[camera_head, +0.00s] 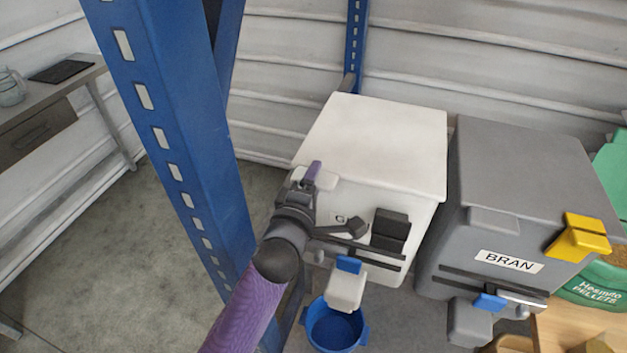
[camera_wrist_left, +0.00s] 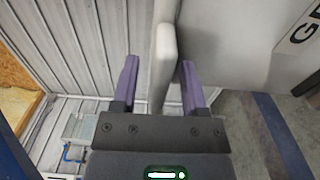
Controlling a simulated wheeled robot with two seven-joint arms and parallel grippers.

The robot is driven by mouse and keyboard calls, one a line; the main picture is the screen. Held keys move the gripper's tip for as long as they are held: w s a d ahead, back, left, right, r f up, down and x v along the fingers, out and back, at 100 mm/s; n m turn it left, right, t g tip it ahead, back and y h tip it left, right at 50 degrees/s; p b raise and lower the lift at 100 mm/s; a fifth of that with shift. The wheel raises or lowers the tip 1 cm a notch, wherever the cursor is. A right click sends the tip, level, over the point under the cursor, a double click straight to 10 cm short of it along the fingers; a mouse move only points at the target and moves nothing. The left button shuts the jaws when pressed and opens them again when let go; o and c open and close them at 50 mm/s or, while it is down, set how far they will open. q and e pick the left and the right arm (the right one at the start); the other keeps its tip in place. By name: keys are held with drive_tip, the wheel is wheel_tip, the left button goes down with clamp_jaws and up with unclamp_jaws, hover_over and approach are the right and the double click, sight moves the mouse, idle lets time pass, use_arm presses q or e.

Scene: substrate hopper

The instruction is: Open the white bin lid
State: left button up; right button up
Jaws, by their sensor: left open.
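The white bin (camera_head: 350,215) stands at the centre of the head view, with its white lid (camera_head: 380,140) lying flat and closed on top. A pale tab (camera_head: 325,180) sticks out from the lid's front left edge. My left gripper (camera_head: 312,175) is at this tab, its arm coming up from below. In the left wrist view, the purple fingers of my left gripper (camera_wrist_left: 158,75) are open, one on each side of a thin white edge (camera_wrist_left: 164,50). I cannot tell whether they touch it. My right gripper is not in view.
A blue post (camera_head: 170,130) rises close to the left of my arm. A grey bin labelled BRAN (camera_head: 515,165), with a yellow clip (camera_head: 580,237), stands right of the white bin. A blue bucket (camera_head: 335,328) is below. A bench (camera_head: 50,95) is at far left.

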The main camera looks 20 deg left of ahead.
use_arm(q)
clamp_jaws()
idle(1.4)
